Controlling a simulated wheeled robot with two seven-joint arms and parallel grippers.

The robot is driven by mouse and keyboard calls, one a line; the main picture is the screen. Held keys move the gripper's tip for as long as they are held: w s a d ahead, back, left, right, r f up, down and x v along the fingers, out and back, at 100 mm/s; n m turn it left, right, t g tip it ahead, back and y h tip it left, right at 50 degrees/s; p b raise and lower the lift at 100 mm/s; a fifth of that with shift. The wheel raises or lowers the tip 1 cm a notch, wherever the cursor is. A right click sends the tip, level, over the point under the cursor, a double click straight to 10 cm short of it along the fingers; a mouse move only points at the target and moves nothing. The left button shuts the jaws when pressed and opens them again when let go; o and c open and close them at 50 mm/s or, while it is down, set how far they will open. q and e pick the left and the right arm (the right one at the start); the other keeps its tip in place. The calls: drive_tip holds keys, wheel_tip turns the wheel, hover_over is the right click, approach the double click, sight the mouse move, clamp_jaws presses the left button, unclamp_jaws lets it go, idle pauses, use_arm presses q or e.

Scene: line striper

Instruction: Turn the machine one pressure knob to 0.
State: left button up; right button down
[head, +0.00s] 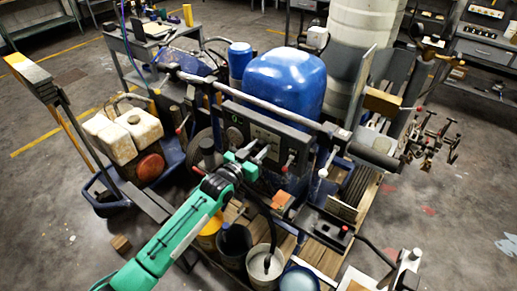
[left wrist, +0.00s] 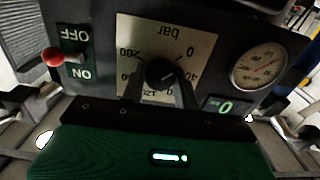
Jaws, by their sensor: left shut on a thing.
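The line striper (head: 285,82) with the blue tank stands mid-picture in the head view. My left gripper (head: 258,152) reaches its dark control panel. In the left wrist view, the black pressure knob (left wrist: 160,73) sits on a pale dial plate (left wrist: 198,45) marked "bar", which appears upside down. My left gripper (left wrist: 160,92) is shut on the knob, one finger on each side. The dial's 0 is at upper right and 200 at upper left. The knob's exact pointing direction is hard to tell. The right gripper is not in view.
A red-tipped ON/OFF lever (left wrist: 52,57) is left of the dial. A round gauge (left wrist: 260,67) with a red needle and a green display (left wrist: 220,106) are right. In the head view, buckets (head: 265,262) stand below my left arm. Open floor (head: 455,220) lies right.

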use_arm(q)
drive_tip(key=shift+f, duration=0.1)
drive_tip(key=o, duration=1)
drive_tip(key=shift+c, duration=0.2)
drive_tip(key=shift+s, duration=0.1)
drive_tip(key=shift+s+a, duration=0.2)
drive_tip(key=shift+a, duration=0.05)
drive_tip(key=b+v, duration=0.3)
drive_tip(key=v, duration=1)
drive_tip(key=shift+b, duration=0.4)
